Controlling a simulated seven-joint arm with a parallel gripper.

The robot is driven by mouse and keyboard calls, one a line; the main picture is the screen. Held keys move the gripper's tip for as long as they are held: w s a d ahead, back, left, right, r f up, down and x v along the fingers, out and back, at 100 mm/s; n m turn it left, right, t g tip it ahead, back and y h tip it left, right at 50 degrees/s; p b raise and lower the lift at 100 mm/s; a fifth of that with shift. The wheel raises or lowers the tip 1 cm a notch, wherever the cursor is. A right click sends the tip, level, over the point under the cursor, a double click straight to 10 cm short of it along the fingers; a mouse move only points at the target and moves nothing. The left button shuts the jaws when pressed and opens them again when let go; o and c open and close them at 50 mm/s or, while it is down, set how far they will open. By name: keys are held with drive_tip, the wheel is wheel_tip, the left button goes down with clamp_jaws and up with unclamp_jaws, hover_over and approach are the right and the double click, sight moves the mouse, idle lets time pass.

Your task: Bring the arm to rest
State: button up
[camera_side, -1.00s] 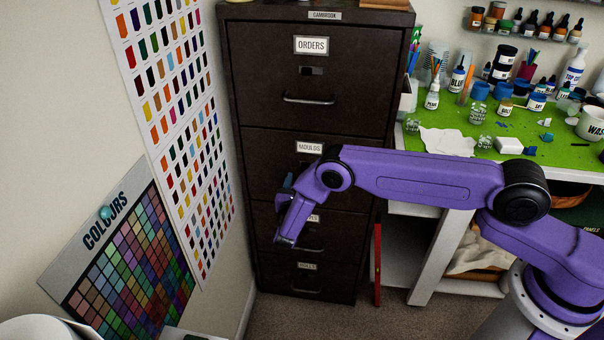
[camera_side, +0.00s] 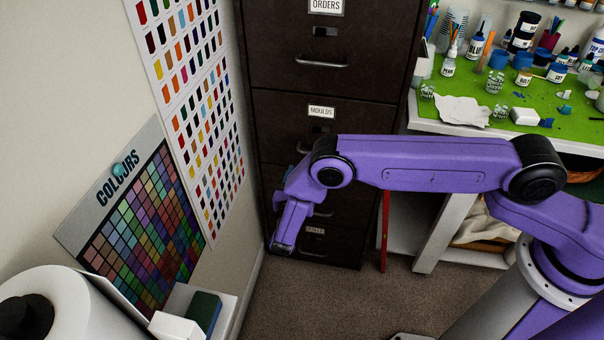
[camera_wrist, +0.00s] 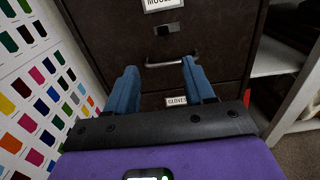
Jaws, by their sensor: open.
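My gripper shows in the wrist view (camera_wrist: 162,85) with two blue fingers spread apart and nothing between them. Beyond them is the dark filing cabinet (camera_wrist: 222,45), with a drawer handle and a label reading GLOVES. In the side view my gripper (camera_side: 281,240) hangs down at the end of the purple arm, in front of the cabinet's lower drawers (camera_side: 290,85). The fingertips are hard to make out there. I cannot tell how close the gripper is to the cabinet.
A green-topped bench (camera_side: 460,116) with bottles and cups stands at the right. A colour chart board (camera_side: 130,215) and swatch posters (camera_side: 190,90) are at the left wall. A white roll (camera_side: 70,295) is at the lower left. The carpet (camera_side: 330,300) below is clear.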

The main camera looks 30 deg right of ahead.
drive_tip(key=s+d+r+m+g+y, duration=0.25)
drive_tip(key=s+r+m+g, duration=0.2)
drive_tip(key=r, duration=0.35)
drive_tip(key=s+d+r+m+g+y, duration=0.1)
drive_tip(key=s+d+r+m+g, duration=0.25)
drive_tip(key=s+r, duration=0.35)
drive_tip(key=s+d+r+m+g+y, duration=0.1)
drive_tip(key=s+d+r+m+y, duration=0.1)
drive_tip(key=s, duration=0.6)
drive_tip(key=s+d+r+m+g+y, duration=0.2)
drive_tip(key=s+d+r+y, duration=0.1)
drive_tip(key=s, duration=0.5)
drive_tip(key=s+d+r+m+g+y, duration=0.1)
drive_tip(key=s+r+y, duration=0.3)
drive_tip(key=s, duration=0.4)
drive_tip(key=shift+s+d+m+g+y, duration=0.3)
drive_tip(key=shift+d+m+y, duration=0.05)
drive_tip(key=shift+d+m, duration=0.4)
